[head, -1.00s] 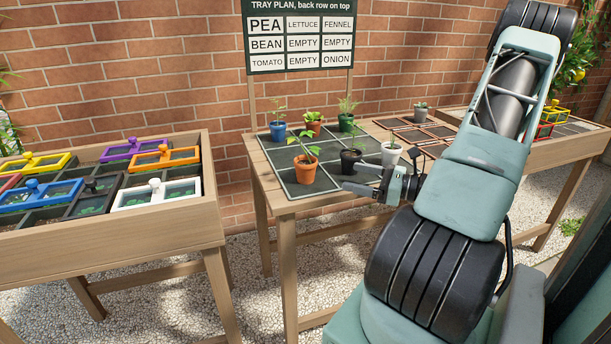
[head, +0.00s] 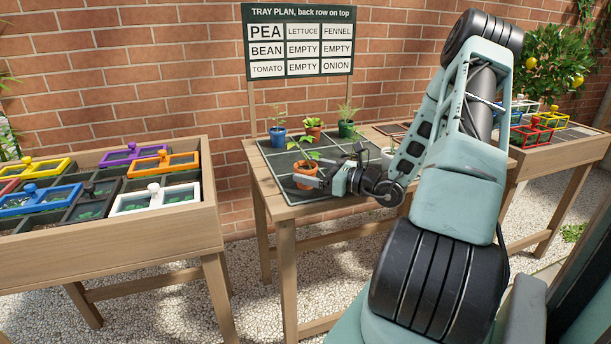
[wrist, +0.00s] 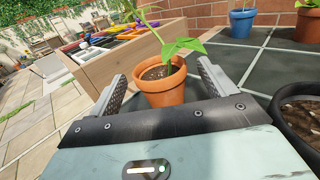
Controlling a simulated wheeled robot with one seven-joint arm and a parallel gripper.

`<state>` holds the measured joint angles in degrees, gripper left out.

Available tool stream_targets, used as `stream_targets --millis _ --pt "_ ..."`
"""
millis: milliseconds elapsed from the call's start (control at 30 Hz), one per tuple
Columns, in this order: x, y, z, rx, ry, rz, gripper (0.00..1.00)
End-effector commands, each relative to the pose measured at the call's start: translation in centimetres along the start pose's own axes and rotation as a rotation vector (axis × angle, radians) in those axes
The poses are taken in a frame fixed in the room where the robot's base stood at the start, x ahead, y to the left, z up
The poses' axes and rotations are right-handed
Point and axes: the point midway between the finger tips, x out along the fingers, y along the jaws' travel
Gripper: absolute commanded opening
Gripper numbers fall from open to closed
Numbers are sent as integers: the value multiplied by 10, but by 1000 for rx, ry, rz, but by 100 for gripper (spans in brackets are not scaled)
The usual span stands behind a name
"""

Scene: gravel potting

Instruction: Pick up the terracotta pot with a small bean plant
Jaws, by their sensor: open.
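A terracotta pot (head: 302,169) with dark soil and a small broad-leaved green plant stands upright at the near left of the dark tiled tray (head: 277,160). My gripper (head: 312,175) is open around this pot. In the wrist view one finger is on each side of it, with a small gap visible on the right. Contact on the left cannot be told. In the head view the near finger covers part of the pot.
A black pot (wrist: 300,118) stands close to the right of my gripper. A blue pot (head: 278,138), another terracotta pot (head: 313,131) and a green pot (head: 346,129) stand behind. A white pot (head: 387,160) is partly hidden by my arm. A wooden planter (head: 205,225) stands left.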

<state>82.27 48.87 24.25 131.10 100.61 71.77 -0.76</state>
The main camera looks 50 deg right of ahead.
Motion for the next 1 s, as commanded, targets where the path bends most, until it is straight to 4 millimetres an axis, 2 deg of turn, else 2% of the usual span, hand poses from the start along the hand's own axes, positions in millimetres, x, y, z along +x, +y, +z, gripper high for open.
stream_targets --millis 33,200,500,567,700,1000 --pt "10 1 1 -1 -2 5 83" --pt "31 0 2 -1 -1 3 83" --pt "36 0 2 0 -1 1 83" --pt "36 0 2 0 -1 1 69" --pt "36 0 2 0 -1 1 32" --pt "36 0 5 -2 -1 1 32"
